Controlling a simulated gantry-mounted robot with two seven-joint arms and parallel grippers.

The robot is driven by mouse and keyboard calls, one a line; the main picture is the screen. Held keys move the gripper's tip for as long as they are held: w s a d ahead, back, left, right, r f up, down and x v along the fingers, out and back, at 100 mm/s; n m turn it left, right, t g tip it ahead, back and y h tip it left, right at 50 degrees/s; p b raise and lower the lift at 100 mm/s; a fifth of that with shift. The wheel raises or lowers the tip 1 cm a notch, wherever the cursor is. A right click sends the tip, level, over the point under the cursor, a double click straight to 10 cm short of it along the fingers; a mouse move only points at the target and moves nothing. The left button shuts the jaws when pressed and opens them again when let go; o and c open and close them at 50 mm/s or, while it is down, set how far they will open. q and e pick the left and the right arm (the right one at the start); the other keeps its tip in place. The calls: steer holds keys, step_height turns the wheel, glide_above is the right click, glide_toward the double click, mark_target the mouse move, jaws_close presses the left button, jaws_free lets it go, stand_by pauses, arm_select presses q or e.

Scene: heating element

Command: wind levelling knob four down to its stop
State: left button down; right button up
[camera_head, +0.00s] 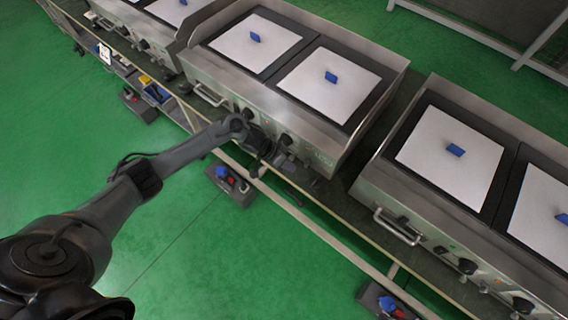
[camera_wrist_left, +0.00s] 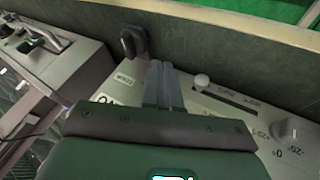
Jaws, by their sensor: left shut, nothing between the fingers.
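My left gripper (camera_head: 283,162) is at the front of the middle steel unit (camera_head: 345,163) in the head view. In the left wrist view its two fingers (camera_wrist_left: 163,84) are together and hold nothing. A dark rounded knob-like part (camera_wrist_left: 135,42) stands just beyond and left of the fingertips; a small gap or contact cannot be told apart. I cannot tell which part is levelling knob four, as no number on it is readable. My right gripper is not in view.
The wrist view shows a pale round knob (camera_wrist_left: 201,80) by a dark slot and a grey dial (camera_wrist_left: 287,130) with printed marks. Another steel unit (camera_head: 362,190) stands to the right. A grey box (camera_head: 229,186) sits below the bench, over green floor (camera_head: 190,245).

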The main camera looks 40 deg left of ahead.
mark_target(310, 182)
arm_select(q)
steer(key=b+x, duration=0.1)
steer(key=x, duration=0.4)
steer(key=shift+f+b, duration=0.1)
steer(key=shift+b, duration=0.25)
steer(key=shift+s+d, duration=0.15)
steer(key=shift+d, duration=1)
steer(key=shift+s+d, duration=0.15)
steer(key=shift+d, duration=0.7)
